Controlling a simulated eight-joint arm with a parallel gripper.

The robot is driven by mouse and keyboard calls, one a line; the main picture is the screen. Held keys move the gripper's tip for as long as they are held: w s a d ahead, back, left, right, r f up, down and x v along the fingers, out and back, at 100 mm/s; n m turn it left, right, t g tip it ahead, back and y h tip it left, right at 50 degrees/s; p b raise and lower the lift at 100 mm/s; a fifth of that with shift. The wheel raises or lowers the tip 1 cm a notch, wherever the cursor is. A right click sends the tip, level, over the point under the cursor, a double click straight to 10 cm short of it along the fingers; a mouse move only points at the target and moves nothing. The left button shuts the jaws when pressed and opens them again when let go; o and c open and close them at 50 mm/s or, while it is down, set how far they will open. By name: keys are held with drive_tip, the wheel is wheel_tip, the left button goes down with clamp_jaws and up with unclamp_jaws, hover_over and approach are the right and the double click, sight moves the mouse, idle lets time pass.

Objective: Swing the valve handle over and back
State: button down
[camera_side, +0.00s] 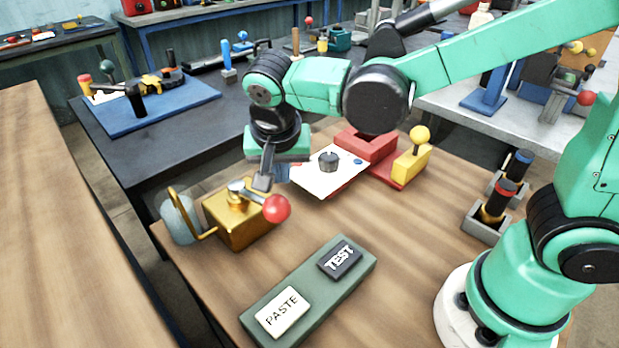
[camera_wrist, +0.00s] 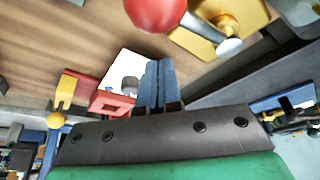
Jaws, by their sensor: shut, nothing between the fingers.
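The valve is a gold block (camera_side: 243,222) near the left edge of the wooden table. Its handle has a silver pivot (camera_side: 237,187) on top and a red ball knob (camera_side: 277,208) at its end. The handle points toward the lower right in the side view. In the wrist view the red knob (camera_wrist: 155,12), gold block (camera_wrist: 205,25) and silver pivot (camera_wrist: 229,46) show at the top. My gripper (camera_side: 263,183) is shut and empty, pointing down just behind the handle; its closed fingers (camera_wrist: 158,62) show apart from the knob. I cannot tell whether a finger touches the handle.
A green panel with a PASTE button (camera_side: 283,311) and a TEST button (camera_side: 340,257) lies in front. Behind stand a white plate with a dark knob (camera_side: 328,161), a red box (camera_side: 366,143) and a yellow-knobbed block (camera_side: 411,165). Holders stand at right. The middle right table is clear.

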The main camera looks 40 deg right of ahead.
drive_tip(key=w+d+r+v, duration=0.1)
drive_tip(key=v, duration=0.8)
drive_tip(key=s+d+f+n+t+y, duration=0.2)
drive_tip(key=s+d+f+n+t, duration=0.2)
drive_tip(key=d+f+n, duration=0.2)
drive_tip(key=d+n, duration=0.2)
drive_tip(key=d, duration=0.1)
drive_tip(key=shift+d+f+n+y, duration=0.2)
drive_tip(key=shift+f+n+y, duration=0.1)
drive_tip(key=shift+f+y, duration=0.1)
